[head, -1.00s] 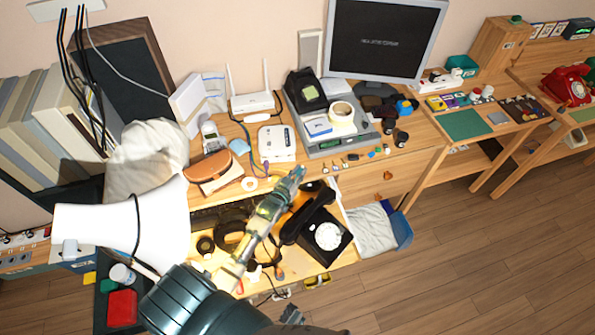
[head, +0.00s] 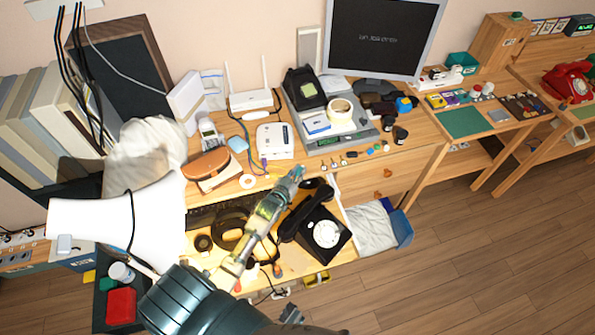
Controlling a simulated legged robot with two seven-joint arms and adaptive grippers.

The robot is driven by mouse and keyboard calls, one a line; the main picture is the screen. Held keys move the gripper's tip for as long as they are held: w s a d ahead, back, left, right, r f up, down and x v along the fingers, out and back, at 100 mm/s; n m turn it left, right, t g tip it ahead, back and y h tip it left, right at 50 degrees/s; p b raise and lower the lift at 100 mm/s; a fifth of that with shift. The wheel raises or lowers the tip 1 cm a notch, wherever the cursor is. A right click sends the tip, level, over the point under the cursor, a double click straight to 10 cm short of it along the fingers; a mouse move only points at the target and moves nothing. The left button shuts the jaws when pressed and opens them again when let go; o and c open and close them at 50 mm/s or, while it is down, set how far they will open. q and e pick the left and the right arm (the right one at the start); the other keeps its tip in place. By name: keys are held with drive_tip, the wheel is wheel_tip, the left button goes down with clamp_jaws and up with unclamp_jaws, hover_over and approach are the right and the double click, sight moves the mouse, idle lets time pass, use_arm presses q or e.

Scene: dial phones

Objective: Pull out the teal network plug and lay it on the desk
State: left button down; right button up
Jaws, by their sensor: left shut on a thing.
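My left gripper (head: 293,176) reaches up over the desk (head: 318,261), in front of the white box (head: 275,141) and beside the black dial phone (head: 326,233). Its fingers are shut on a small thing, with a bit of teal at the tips. This looks like the teal network plug (head: 298,171), but it is mostly hidden by the fingers and too small to make out fully. I cannot tell whether it is clear of a socket. My right gripper cannot be made out.
A white router (head: 251,101) stands behind the white box. A white lamp shade (head: 118,225) stands at the left. Small parts lie right of the gripper; the desk is crowded.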

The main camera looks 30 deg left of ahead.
use_arm(q)
drive_tip(key=shift+f, duration=0.2)
use_arm(e)
drive_tip(key=shift+f, duration=0.15)
use_arm(q)
drive_tip(key=shift+a+f, duration=0.15)
drive_tip(key=c, duration=1)
unclamp_jaws()
drive_tip(key=shift+a+f, duration=0.1)
drive_tip(key=shift+a, duration=0.25)
use_arm(e)
drive_tip(key=shift+a, duration=0.35)
use_arm(q)
drive_tip(key=shift+d, duration=0.1)
use_arm(e)
drive_tip(key=shift+d, duration=0.1)
